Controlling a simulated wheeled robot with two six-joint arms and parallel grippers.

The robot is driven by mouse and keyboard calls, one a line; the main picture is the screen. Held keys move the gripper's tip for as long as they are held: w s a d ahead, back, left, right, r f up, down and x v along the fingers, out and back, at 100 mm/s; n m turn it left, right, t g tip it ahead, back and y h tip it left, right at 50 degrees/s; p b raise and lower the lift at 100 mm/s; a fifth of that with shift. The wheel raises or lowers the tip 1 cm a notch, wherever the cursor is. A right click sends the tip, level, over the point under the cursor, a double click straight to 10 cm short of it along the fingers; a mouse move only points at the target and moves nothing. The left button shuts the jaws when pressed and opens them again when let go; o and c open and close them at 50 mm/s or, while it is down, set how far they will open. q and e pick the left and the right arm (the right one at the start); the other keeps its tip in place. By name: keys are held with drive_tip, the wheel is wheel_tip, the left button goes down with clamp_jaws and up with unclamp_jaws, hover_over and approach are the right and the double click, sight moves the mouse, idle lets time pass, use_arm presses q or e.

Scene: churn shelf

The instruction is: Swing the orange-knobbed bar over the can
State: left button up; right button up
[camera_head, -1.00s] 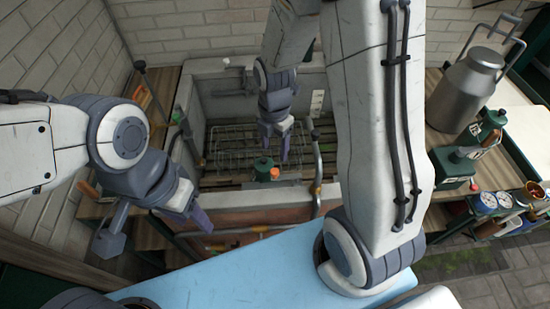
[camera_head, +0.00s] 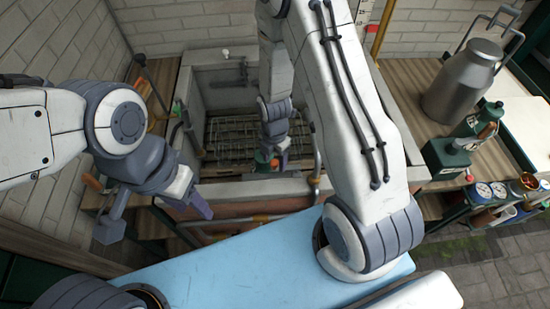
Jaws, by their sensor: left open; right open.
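A large grey metal can (camera_head: 460,90) stands on the wooden shelf at the right, with a grey hoop handle (camera_head: 500,28) rising above it. I cannot identify the orange-knobbed bar for certain. A small green object (camera_head: 263,158) with an orange knob (camera_head: 274,163) is at the near side of the stone trough. My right gripper (camera_head: 277,158) is open, pointing down close to that knob; I cannot tell whether it touches. My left gripper (camera_head: 200,207) is open and empty, left of the trough's front.
The stone trough (camera_head: 255,188) has a wire rack inside. A green container (camera_head: 445,160) and a green can with an orange handle (camera_head: 480,122) stand on the right shelf. Round gauges (camera_head: 492,190) are below. A blue surface (camera_head: 235,262) lies in front of the trough.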

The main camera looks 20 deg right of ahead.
clamp_jaws()
idle(1.3)
